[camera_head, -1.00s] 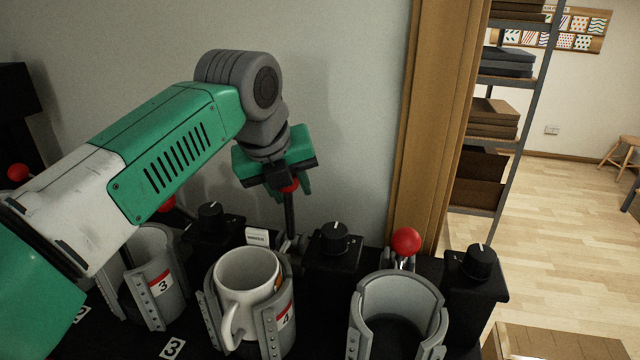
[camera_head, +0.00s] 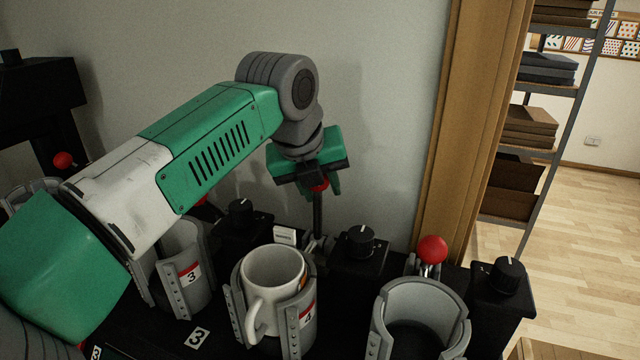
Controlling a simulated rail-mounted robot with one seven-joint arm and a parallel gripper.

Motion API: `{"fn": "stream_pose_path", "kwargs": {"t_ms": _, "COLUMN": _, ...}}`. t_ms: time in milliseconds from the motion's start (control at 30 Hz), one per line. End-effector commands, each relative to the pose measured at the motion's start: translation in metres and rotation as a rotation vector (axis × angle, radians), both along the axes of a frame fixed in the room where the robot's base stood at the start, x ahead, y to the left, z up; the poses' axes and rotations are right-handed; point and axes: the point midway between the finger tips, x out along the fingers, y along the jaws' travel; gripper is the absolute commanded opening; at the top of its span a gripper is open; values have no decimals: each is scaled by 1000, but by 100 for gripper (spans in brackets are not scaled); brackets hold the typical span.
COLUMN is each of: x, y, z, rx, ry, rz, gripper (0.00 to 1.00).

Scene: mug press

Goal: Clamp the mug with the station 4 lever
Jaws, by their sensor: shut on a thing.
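A white mug (camera_head: 272,283) stands upright inside the grey station 4 clamp (camera_head: 307,322), which bears a red and white label 4. The clamp's curved jaws sit around the mug, and its handle points toward the front gap. The station 4 lever (camera_head: 317,215) stands up behind the mug as a dark rod with a red knob. My gripper (camera_head: 319,187) is above and behind the mug, shut on the red knob, which its fingers partly hide. Whether the clamp jaws press on the mug, I cannot tell.
An empty grey clamp (camera_head: 410,300) with a red-knobbed lever (camera_head: 432,249) is at the right. The station 3 clamp (camera_head: 186,268) is at the left, partly behind my arm. Black dial boxes (camera_head: 361,242) stand between the stations. A wall and wooden post (camera_head: 468,120) rise behind.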

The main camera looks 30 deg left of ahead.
Motion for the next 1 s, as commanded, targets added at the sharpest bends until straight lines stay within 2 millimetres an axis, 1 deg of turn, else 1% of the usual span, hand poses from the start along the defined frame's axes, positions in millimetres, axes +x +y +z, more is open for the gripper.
{"fn": "stream_pose_path", "kwargs": {"t_ms": 33, "x": 0, "y": -2, "z": -6, "rx": -1, "ry": 8, "rz": -4, "gripper": 0}}
{"fn": "stream_pose_path", "kwargs": {"t_ms": 667, "x": 0, "y": -2, "z": -6, "rx": -2, "ry": 9, "rz": -5, "gripper": 0}}
{"fn": "stream_pose_path", "kwargs": {"t_ms": 700, "x": 0, "y": -2, "z": -6, "rx": -2, "ry": 9, "rz": -5, "gripper": 34}}
{"fn": "stream_pose_path", "kwargs": {"t_ms": 767, "x": 0, "y": -2, "z": -6, "rx": -1, "ry": 9, "rz": -4, "gripper": 46}}
{"fn": "stream_pose_path", "kwargs": {"t_ms": 800, "x": 0, "y": -1, "z": -5, "rx": -1, "ry": 8, "rz": -3, "gripper": 54}}
{"fn": "stream_pose_path", "kwargs": {"t_ms": 833, "x": 0, "y": -1, "z": -5, "rx": -1, "ry": 7, "rz": -3, "gripper": 56}}
{"fn": "stream_pose_path", "kwargs": {"t_ms": 1000, "x": 0, "y": -1, "z": -3, "rx": -1, "ry": 5, "rz": -2, "gripper": 56}}
